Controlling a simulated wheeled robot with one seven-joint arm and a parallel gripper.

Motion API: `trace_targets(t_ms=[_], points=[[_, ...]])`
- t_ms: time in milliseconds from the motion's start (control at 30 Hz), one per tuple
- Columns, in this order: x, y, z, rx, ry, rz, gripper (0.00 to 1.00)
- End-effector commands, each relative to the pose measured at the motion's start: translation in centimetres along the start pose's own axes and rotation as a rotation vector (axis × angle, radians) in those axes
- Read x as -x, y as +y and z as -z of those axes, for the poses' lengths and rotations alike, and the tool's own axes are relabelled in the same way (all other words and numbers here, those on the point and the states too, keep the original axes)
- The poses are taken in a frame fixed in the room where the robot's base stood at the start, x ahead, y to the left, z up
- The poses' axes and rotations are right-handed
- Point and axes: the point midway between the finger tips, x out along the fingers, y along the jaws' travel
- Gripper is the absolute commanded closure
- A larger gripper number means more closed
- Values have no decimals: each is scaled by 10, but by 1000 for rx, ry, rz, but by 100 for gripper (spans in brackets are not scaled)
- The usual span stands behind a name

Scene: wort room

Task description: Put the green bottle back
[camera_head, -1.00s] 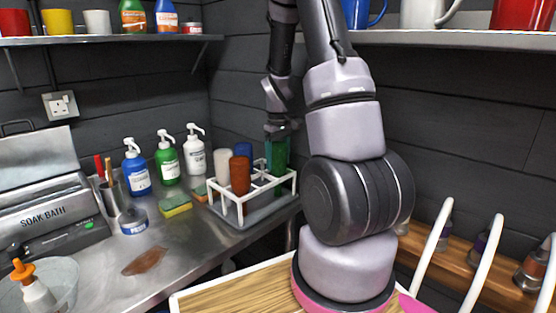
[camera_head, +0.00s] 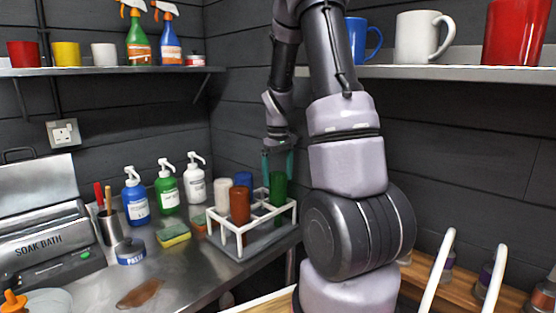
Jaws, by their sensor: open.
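The green bottle (camera_head: 278,188) stands upright in the back right part of a white rack (camera_head: 240,231) on the steel counter, in the head view. My gripper (camera_head: 278,164) points down directly above it, with teal fingers spread apart near the bottle's top. It is open, and a gap shows between the fingers above the bottle. Whether a fingertip still touches the bottle I cannot tell.
The rack also holds a brown bottle (camera_head: 240,203), a white one (camera_head: 222,192) and a blue one (camera_head: 243,180). Pump bottles, a sponge (camera_head: 173,235) and a soak bath (camera_head: 47,240) stand to the left. A wall shelf (camera_head: 430,72) with mugs is at upper right.

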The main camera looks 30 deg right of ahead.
Motion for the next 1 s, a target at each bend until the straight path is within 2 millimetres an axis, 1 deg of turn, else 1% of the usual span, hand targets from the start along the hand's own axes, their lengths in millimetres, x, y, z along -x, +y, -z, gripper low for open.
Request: trace_targets(t_ms=[33,200,300,400,533,1000], points=[[13,0,1,0,6,-2,0],[46,0,0,1,4,-1,0],[60,0,0,1,2,-2,0],[68,0,0,0,1,-1,0],[72,0,0,0,0,0,0],[72,0,0,1,-1,0,0]])
